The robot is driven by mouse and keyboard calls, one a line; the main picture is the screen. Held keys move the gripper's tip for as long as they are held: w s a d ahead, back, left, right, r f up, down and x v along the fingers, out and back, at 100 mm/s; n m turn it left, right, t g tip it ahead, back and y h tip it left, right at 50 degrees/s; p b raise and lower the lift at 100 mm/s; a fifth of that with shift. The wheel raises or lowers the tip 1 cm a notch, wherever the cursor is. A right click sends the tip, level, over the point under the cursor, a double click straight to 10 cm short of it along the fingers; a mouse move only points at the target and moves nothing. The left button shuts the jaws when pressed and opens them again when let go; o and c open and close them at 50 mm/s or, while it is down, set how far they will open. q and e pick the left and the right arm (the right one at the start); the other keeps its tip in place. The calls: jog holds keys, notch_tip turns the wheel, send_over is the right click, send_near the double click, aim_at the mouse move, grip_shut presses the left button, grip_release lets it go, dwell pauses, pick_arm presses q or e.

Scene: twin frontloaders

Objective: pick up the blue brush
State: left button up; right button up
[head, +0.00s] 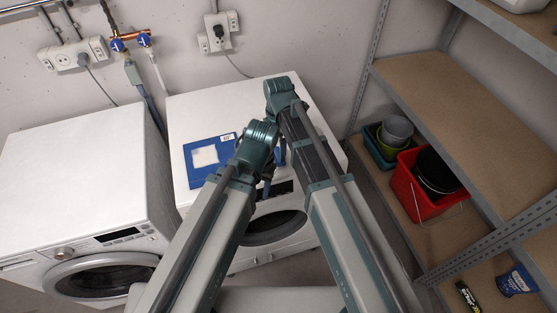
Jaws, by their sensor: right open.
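I cannot make out the blue brush for certain. A small blue patch (281,153) shows between my two arms above the right washer, and I cannot tell whether it is the brush. My right gripper (268,187) is mostly hidden by the arm links, low over the front part of the right washer; it is open, and no held thing shows. My left arm reaches up from the bottom to its joint over the same washer; its gripper does not show. A flat blue tray or board (174,156) with a white sheet lies on the right washer (237,102).
A left washer (75,168) stands beside it, its top bare. At right is a metal shelf (447,122) with a red bucket (405,190), a grey bowl (397,128), a blue package (515,282) and a dark bottle (467,297). Hoses and taps hang on the back wall.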

aim_at(278, 152)
jog(key=shift+w+f+b, duration=0.1)
jog(key=shift+f+b, duration=2.5)
jog(key=shift+b, duration=0.05)
jog(key=c, duration=1.2)
jog(key=shift+r, duration=0.1)
notch_tip(278, 152, up, 10)
jog(key=p, duration=1)
